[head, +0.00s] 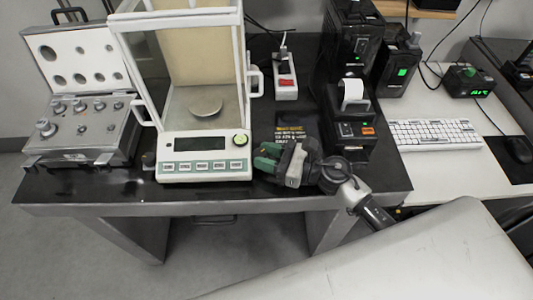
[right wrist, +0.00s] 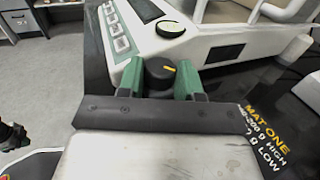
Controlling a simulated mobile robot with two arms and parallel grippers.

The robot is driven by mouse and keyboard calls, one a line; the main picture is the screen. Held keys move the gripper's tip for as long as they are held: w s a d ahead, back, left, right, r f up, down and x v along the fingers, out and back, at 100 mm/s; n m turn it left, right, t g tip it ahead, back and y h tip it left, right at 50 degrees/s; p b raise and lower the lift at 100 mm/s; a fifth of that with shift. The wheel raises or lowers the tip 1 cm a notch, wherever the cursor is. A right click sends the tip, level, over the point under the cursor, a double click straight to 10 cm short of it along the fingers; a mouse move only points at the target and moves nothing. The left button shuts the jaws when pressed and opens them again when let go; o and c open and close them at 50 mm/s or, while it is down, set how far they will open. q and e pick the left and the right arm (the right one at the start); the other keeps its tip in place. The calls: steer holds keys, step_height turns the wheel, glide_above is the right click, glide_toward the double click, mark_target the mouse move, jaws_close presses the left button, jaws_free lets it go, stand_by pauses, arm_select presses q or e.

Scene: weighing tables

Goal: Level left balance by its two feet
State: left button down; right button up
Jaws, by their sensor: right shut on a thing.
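The balance (head: 205,168) stands on the dark table, with a white-framed draft shield and a round pan (head: 206,106). A green round level (head: 240,140) sits at the right of its front panel; it also shows in the right wrist view (right wrist: 170,29), where its bubble is too small to read. My right gripper (head: 265,160) is at the balance's front right corner. In the right wrist view its green fingers are shut on a black foot knob (right wrist: 160,72) with a yellow mark. A small dark part (head: 148,160) shows at the front left corner, probably the other foot.
An open weight case (head: 80,140) stands left of the balance. A black mat with yellow print (head: 292,131), a printer (head: 352,130) and a power strip (head: 286,80) are on the right. A keyboard (head: 434,133) lies on the white table beyond.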

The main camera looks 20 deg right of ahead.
steer(key=o, duration=0.9)
